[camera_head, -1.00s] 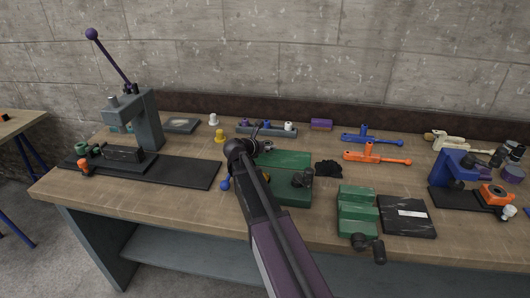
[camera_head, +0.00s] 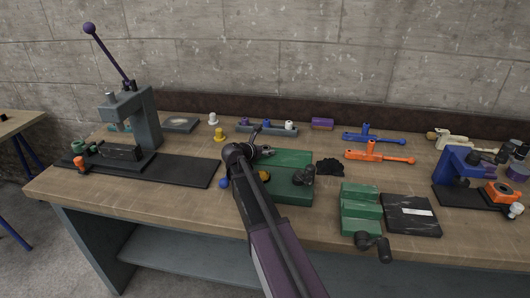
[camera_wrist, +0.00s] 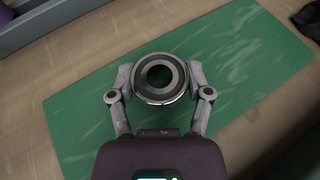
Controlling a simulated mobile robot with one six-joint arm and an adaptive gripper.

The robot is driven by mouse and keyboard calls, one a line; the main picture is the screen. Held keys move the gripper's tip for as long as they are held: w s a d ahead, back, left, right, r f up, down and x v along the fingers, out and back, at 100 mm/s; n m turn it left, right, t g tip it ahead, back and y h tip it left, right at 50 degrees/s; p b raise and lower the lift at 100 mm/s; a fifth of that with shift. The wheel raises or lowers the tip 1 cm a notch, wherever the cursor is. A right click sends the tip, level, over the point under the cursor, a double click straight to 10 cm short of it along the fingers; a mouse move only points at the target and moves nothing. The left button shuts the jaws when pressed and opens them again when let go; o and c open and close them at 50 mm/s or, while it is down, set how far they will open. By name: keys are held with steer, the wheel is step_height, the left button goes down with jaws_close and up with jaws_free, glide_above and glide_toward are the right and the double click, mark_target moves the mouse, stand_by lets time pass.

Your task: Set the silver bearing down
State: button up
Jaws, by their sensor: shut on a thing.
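The silver bearing (camera_wrist: 159,98) is a ring with a dark inner band and an open centre. In the wrist view my gripper (camera_wrist: 160,80) is shut on it, with one finger at each side. The bearing is over a flat green mat (camera_wrist: 85,125) on the wooden bench. I cannot tell whether its underside touches the mat. In the head view my gripper (camera_head: 262,146) is at the left end of the green mat (camera_head: 290,157), and the bearing is too small and hidden there to make out.
A dark green block (camera_head: 295,195) with a black knob stands in front of the mat. A yellow part (camera_head: 219,135) and a grey rack (camera_head: 268,128) are behind. A lever press (camera_head: 146,120) stands left, a green vise (camera_head: 360,208) right. Bare wood lies left of the mat.

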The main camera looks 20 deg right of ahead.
steer(key=shift+f, duration=0.15)
steer(key=o, duration=1.3)
steer(key=shift+c, duration=0.2)
steer(key=shift+r, duration=0.25)
steer(key=p+v, duration=0.4)
steer(key=v, duration=0.8)
steer(key=shift+p, duration=0.3)
